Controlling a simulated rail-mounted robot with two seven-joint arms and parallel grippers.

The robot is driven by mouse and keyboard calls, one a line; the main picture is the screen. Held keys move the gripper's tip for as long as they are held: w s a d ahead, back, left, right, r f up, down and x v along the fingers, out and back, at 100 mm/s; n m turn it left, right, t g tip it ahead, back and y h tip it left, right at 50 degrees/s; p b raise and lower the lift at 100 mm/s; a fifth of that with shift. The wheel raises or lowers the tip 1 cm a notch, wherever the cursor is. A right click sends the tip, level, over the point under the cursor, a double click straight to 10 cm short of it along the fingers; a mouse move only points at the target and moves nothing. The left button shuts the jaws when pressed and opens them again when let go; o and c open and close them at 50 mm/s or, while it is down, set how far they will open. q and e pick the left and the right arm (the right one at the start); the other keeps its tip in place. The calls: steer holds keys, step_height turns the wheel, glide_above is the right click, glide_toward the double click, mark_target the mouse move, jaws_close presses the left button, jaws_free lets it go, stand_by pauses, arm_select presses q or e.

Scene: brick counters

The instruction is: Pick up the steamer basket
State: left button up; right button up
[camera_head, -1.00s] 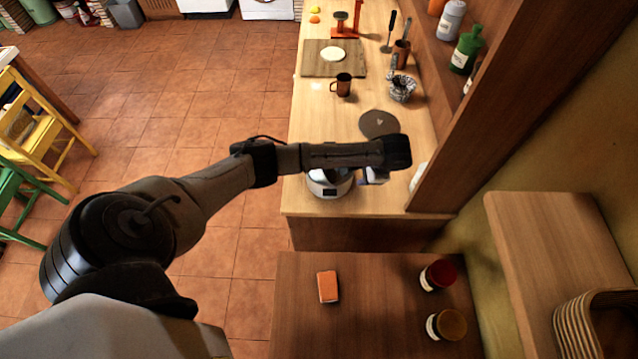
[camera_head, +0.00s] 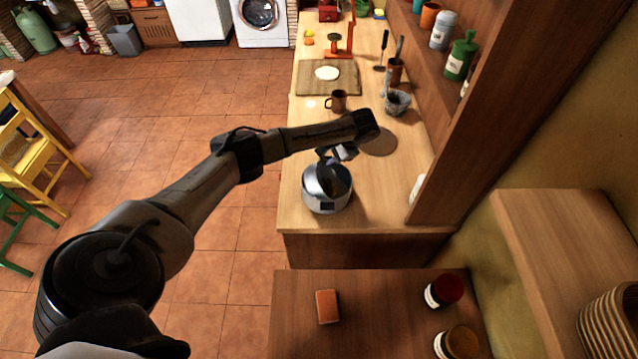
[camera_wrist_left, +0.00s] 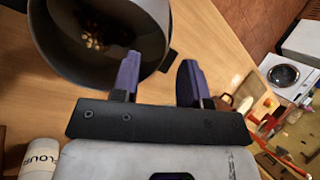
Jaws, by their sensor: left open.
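A round silver pot-like cooker (camera_head: 322,200) stands near the front end of the light wooden counter. In the left wrist view its dark open bowl (camera_wrist_left: 65,45) shows small brown pieces at the bottom. I cannot tell whether a separate steamer basket sits inside it. A short dark tab (camera_wrist_left: 171,60) sticks out from the rim. My left gripper (camera_head: 336,157) is at the cooker's far side. In the left wrist view the gripper (camera_wrist_left: 158,78) is open: one finger overlaps the bowl, the other is outside the rim. Contact cannot be told.
A brown mug (camera_head: 337,101), a flat round grey disc (camera_head: 380,142) and a cutting board (camera_head: 345,82) lie farther back. A white flour canister (camera_wrist_left: 40,156) stands close by. A wooden shelf unit (camera_head: 455,150) borders the counter's right. A woven basket (camera_head: 607,330) sits lower right.

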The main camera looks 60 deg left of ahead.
mark_target(319, 162)
arm_select(q)
steer(key=shift+s+x, duration=0.15)
steer(key=shift+x, duration=1.4)
steer(key=shift+s+x, duration=0.15)
steer(key=shift+x, duration=1.35)
steer(key=shift+c, duration=0.4)
